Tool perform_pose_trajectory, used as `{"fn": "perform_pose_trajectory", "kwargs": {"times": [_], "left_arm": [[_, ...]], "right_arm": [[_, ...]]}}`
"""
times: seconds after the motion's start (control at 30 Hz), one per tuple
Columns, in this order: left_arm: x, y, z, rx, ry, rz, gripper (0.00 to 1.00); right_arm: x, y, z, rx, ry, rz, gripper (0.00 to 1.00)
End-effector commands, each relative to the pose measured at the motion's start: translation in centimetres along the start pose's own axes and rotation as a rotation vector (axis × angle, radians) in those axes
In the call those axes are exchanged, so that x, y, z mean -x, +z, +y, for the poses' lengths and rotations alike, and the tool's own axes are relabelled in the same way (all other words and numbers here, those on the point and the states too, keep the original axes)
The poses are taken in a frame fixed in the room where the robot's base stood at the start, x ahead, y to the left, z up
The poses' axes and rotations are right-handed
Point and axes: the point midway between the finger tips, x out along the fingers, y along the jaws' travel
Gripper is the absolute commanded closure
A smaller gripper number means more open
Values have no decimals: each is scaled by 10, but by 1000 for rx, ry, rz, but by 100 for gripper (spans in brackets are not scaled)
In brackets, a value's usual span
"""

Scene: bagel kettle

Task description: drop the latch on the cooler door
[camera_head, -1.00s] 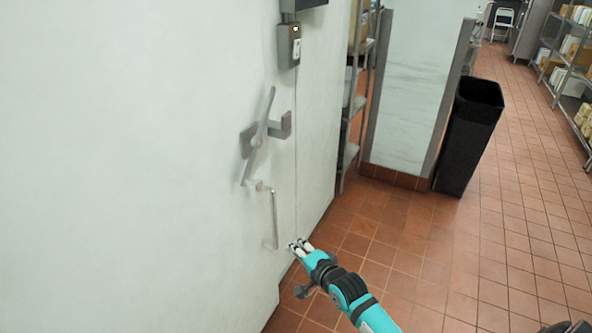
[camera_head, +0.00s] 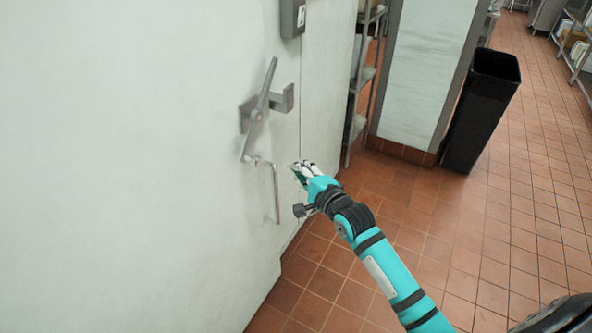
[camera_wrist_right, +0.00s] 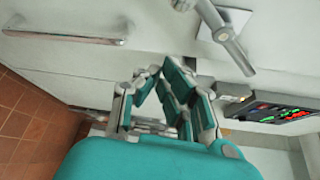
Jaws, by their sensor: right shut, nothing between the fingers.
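The cooler door (camera_head: 120,170) is a large white panel on the left of the head view. Its latch (camera_head: 258,112) is a grey metal lever, tilted with its upper end leaning right, beside a bracket (camera_head: 284,98). In the right wrist view the latch lever (camera_wrist_right: 226,40) shows at the top right. A thin vertical handle (camera_head: 276,195) is below the latch; it also shows in the wrist view (camera_wrist_right: 75,38). My right gripper (camera_head: 299,166) is shut and empty, right of the handle and below the latch, apart from both. My left gripper is not in view.
A control box (camera_head: 292,18) is on the wall above the latch; a panel with lit digits (camera_wrist_right: 275,113) shows in the wrist view. A black bin (camera_head: 482,110) and a metal shelf (camera_head: 362,85) stand to the right. The tiled floor (camera_head: 500,230) is open.

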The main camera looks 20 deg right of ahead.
Motion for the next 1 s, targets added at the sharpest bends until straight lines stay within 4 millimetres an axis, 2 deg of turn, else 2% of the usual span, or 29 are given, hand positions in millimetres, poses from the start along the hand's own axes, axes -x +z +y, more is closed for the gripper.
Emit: {"fn": "perform_pose_trajectory", "kwargs": {"times": [0.1, 0.33, 0.4, 0.6, 1.0], "left_arm": [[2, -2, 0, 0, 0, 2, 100], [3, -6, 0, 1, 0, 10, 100], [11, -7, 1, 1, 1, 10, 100], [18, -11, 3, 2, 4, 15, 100], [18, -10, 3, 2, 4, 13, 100]], "right_arm": [[-28, 0, -2, 2, -2, -1, 100], [-73, 0, -1, 1, -1, 0, 100], [-68, 14, -2, -4, 1, -4, 100], [-60, 34, -1, -2, 0, -2, 100], [-58, 38, 0, 0, 0, 0, 100]]}}
